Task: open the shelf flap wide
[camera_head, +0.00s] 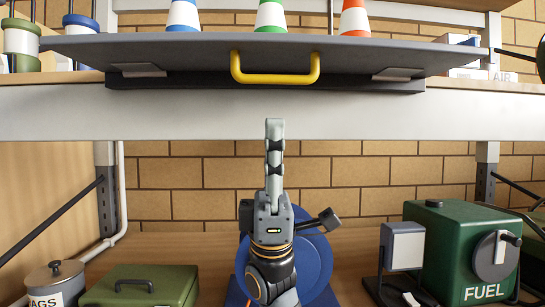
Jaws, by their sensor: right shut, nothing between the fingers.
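The shelf flap (190,48) is a wide dark grey panel at the top of the head view. Its lower edge meets a dark bar with two light hinge plates on the shelf's front edge. It leans out towards me, close to level, and I see its outer face from slightly below. A yellow handle (275,79) sits in its middle. My right gripper (275,127) points up below the handle, shut and empty, and appears apart from it. My left gripper is not in view.
Blue (183,15), green (270,15) and orange (354,17) cones stand behind the flap, beside cans at left. Below are a green case (140,287), a lidded tin (55,279) and a green FUEL box (455,245).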

